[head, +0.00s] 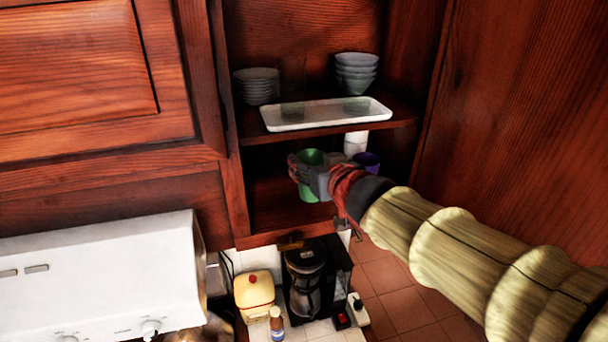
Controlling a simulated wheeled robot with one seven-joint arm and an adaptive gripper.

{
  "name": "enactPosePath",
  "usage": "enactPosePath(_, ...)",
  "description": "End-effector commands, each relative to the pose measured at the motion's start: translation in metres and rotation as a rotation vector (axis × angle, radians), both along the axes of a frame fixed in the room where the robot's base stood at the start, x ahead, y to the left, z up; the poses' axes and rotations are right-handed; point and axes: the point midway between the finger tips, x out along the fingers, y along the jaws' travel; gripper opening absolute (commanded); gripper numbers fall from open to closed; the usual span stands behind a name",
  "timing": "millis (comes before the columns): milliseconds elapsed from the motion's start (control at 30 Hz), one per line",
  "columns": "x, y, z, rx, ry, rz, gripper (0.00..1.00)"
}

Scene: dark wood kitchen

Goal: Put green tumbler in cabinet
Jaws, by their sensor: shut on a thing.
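The green tumbler (309,188) is in my gripper (312,178), which is shut on it. Gripper and tumbler are at the lower compartment of the open cabinet (240,195). The tumbler looks upright. I cannot tell whether its base touches the cabinet floor. My gripper and wrist hide part of the tumbler's right side and part of the compartment behind them.
A white cup (355,143) and a purple cup (367,162) stand in the lower compartment, right of the tumbler. A coffee maker (304,280) stands below.

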Motion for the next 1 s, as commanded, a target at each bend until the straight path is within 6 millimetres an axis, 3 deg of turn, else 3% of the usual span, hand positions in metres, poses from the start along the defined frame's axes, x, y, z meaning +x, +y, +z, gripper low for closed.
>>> enactPosePath(100,0.025,0.007,-0.001,0.0,0.001,0.0,0.29)
enactPosePath(367,0.065,0.019,-0.003,-0.001,0.001,0.0,0.29)
enactPosePath(500,0.062,0.018,-0.024,0.0,0.0,0.0,0.29)
enactPosePath(1000,0.064,0.019,-0.068,-0.001,-0.001,0.0,0.29)
